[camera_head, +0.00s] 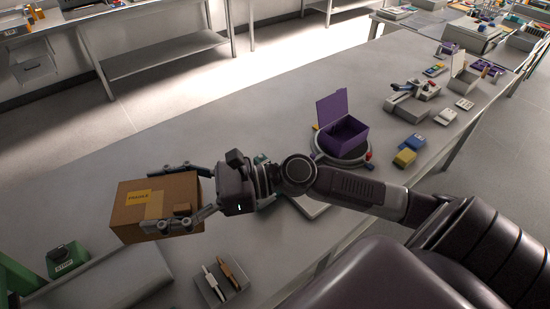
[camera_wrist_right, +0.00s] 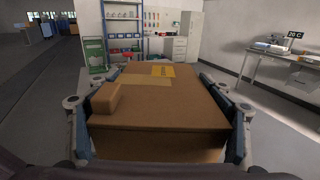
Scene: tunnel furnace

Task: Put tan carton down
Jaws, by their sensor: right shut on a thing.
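The tan carton (camera_head: 155,203) is a closed brown box with a yellow label on top. It is at the left of the head view, over the grey table (camera_head: 90,174). My right gripper (camera_head: 182,195) is shut on it, with one finger along each side. In the right wrist view the carton (camera_wrist_right: 165,100) fills the middle between the two fingers (camera_wrist_right: 160,125). I cannot tell whether its underside touches the table. My left gripper is not in view.
An open purple box (camera_head: 345,135) stands on a round stand right of my arm. A pen tray (camera_head: 222,283) and a green item (camera_head: 67,258) lie near the carton. The table behind the carton is clear.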

